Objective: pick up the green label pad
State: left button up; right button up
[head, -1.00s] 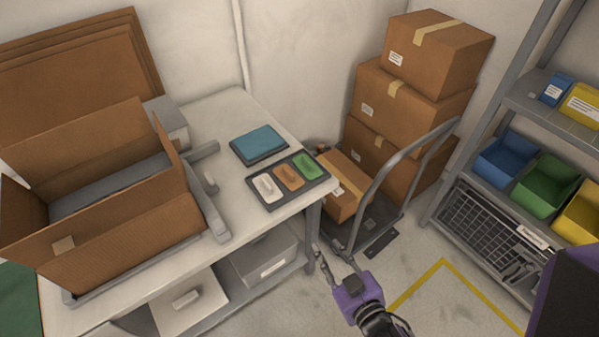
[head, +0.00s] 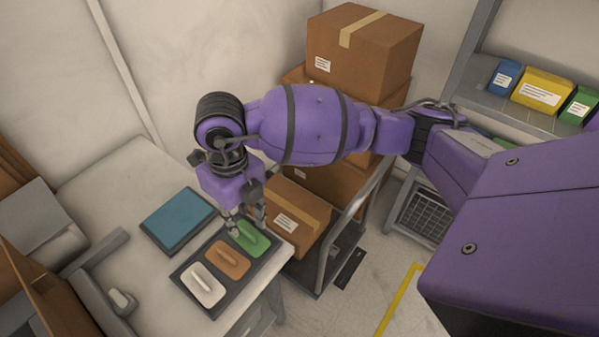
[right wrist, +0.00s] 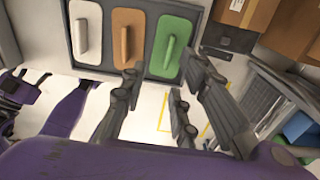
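The green label pad (head: 252,241) has a raised grip bar and lies in the far right slot of a dark tray (head: 177,276) on the table. My right gripper (head: 246,214) is over the pad's far edge, pointing down, with its fingers apart. In the right wrist view the green pad (right wrist: 172,46) is in the upper middle, and the open fingers (right wrist: 163,72) reach toward its near end. Nothing is between them that I can see as held. Whether the fingertips touch the pad cannot be told.
Beside the green pad are an orange pad (head: 227,260) and a white pad (head: 203,285). A teal pad (head: 177,220) lies behind the tray. Cardboard boxes (head: 297,215) stand on a cart just right of the table. A shelf with bins (head: 543,92) is at the right.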

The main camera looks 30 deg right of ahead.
aim_at(245, 230)
jog(key=shift+w+d+r, duration=0.1)
jog(key=shift+w+d, duration=0.35)
jog(key=shift+w, duration=0.1)
jog(key=shift+w+d+f, duration=0.1)
jog(key=shift+f, duration=0.3)
jog(key=shift+a+f, duration=0.2)
jog(key=shift+f, duration=0.9)
jog(key=f, duration=0.4)
jog(key=shift+w+a+f, duration=0.1)
jog(key=shift+w+a, duration=0.05)
jog(key=shift+a, duration=0.05)
grip_shut()
